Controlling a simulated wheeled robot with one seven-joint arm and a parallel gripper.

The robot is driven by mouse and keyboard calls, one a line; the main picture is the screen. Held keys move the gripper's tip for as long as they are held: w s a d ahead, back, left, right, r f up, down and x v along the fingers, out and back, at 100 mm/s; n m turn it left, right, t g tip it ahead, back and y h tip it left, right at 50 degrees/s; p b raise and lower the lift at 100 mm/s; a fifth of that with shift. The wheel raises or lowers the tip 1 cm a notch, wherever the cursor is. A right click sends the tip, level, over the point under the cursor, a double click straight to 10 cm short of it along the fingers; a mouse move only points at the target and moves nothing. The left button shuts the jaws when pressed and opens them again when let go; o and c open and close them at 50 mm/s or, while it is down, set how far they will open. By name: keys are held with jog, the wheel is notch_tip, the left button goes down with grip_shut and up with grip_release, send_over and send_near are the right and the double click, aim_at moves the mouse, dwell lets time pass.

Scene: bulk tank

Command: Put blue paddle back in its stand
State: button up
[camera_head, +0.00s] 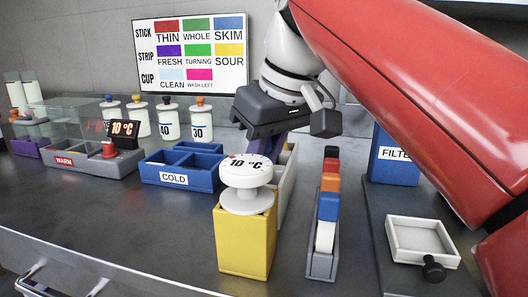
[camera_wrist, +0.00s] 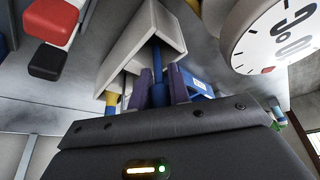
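In the wrist view the blue paddle (camera_wrist: 158,92) shows as a blue handle between the two dark purple fingers of my gripper (camera_wrist: 158,84). The fingers appear closed against it. Its thin shaft runs up to the pale grey stand (camera_wrist: 124,52), a trough-like holder; I cannot tell whether the paddle's end is inside or only in front of it. In the head view my gripper (camera_head: 276,146) points down behind the white 10 °C dial, over the pale stand (camera_head: 289,172). The paddle is hidden there by the gripper and dial.
The white dial thermometer (camera_head: 246,172) on a yellow block (camera_head: 246,236) stands close in front of my gripper. A grey rack of coloured blocks (camera_head: 323,246) is at right, a blue COLD bin (camera_head: 180,178) at left. A white tray (camera_head: 421,239) lies far right. The front-left counter is clear.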

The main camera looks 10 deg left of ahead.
jog(key=o, duration=0.4)
jog(key=shift+c, duration=0.2)
jog(key=shift+f+b, duration=0.2)
jog(key=shift+b, duration=0.15)
jog(key=p+v, duration=0.3)
jog(key=v, duration=0.5)
jog(key=shift+s+a+r, duration=0.1)
jog(key=shift+s, duration=0.1)
